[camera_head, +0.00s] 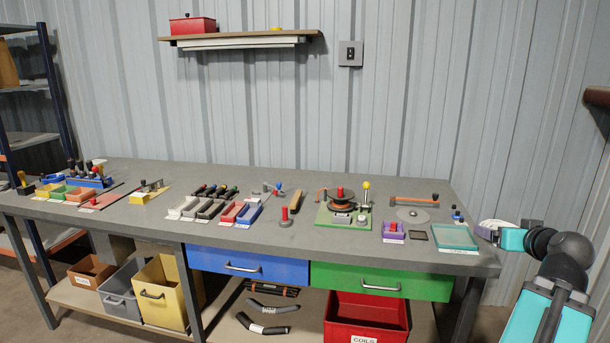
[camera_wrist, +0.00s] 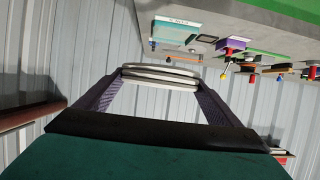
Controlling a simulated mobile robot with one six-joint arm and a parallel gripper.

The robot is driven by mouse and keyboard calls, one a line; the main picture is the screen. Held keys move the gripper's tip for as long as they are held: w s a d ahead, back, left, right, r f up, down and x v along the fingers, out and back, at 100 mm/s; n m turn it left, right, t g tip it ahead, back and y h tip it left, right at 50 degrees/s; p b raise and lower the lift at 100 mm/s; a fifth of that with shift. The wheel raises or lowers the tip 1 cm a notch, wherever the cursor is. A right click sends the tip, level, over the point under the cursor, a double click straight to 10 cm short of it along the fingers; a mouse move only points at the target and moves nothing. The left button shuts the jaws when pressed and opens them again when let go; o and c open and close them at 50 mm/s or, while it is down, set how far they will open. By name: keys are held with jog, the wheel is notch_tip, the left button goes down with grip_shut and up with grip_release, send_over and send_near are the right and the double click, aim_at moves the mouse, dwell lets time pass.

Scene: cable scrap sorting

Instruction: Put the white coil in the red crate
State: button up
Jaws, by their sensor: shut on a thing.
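The white coil (camera_wrist: 160,76) is a stack of pale rings held between the two fingers of my gripper (camera_wrist: 160,88) in the wrist view. In the head view my gripper (camera_head: 487,234) is at the right end of the bench, with the white coil (camera_head: 494,224) partly showing at its tip. My gripper is shut on the coil. The red crate (camera_head: 366,319) stands on the lower shelf under the green drawer, with a label reading COILS on its front. It is below and left of my gripper. The bottom of its inside is not clear.
The green drawer (camera_head: 380,282) and blue drawer (camera_head: 248,266) are shut above the lower shelf. A teal tray (camera_head: 455,237) sits on the bench (camera_head: 300,238) close to my gripper. A yellow bin (camera_head: 160,293) and a grey bin (camera_head: 121,295) stand at the lower left.

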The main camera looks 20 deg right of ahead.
jog(key=w+a+f+n+t+y, duration=0.1)
jog(key=w+a+f+n+y, duration=0.1)
jog(key=w+a, duration=1.15)
jog(key=w+a+f+n+t+y, duration=0.1)
jog(key=w+a+f, duration=0.2)
jog(key=w+a, duration=1)
jog(key=w+a+f+n+y, duration=0.15)
jog(key=w+a, duration=0.35)
jog(key=a, duration=0.6)
jog(key=w+a+n+y, duration=0.1)
jog(key=w+a+y, duration=0.1)
jog(key=w+a, duration=0.65)
jog(key=w+a+n+y, duration=0.1)
jog(key=w+a+n, duration=0.1)
jog(key=a, duration=1.1)
notch_tip(320, 180, down, 10)
jog(key=b, duration=1)
notch_tip(320, 180, up, 14)
jog(key=p, duration=1.4)
jog(key=shift+w+m, duration=0.1)
jog(key=shift+m, duration=0.15)
jog(key=f, duration=0.2)
jog(key=s+f, duration=0.1)
jog(key=f, duration=0.2)
jog(key=shift+s+f, duration=0.2)
jog(key=shift+f, duration=0.15)
